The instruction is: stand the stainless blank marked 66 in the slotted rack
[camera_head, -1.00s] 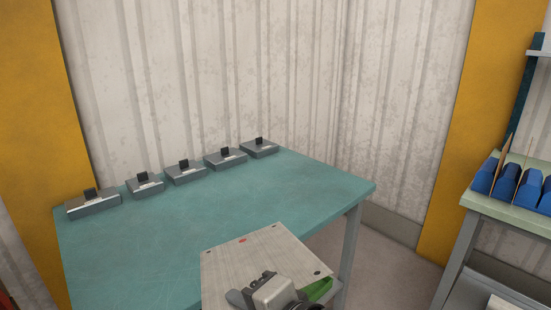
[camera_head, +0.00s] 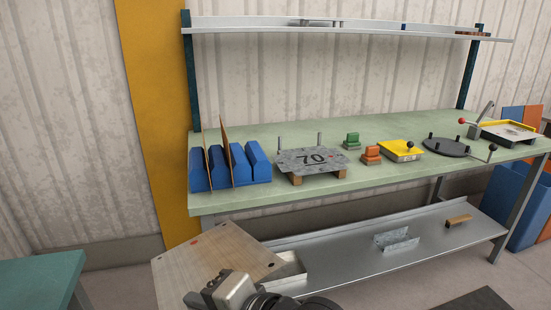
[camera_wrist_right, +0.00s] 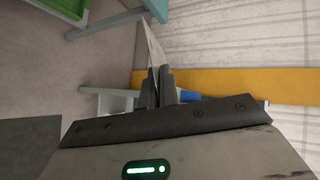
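My right gripper (camera_head: 232,290) is at the bottom of the head view. It is shut on a flat metal blank (camera_head: 215,255) with small corner holes and a red dot. No number shows on the visible face, so I cannot read whether it is 66. In the right wrist view the blank (camera_wrist_right: 152,42) shows nearly edge-on between the fingers (camera_wrist_right: 160,86). The blue slotted rack (camera_head: 257,163) stands at the left end of the green bench, with thin brown sheets (camera_head: 209,167) upright in it. The held blank is in front of and below the rack in the picture. My left gripper is not in view.
A lower shelf (camera_head: 350,262) and a teal table (camera_head: 35,280) are nearby.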

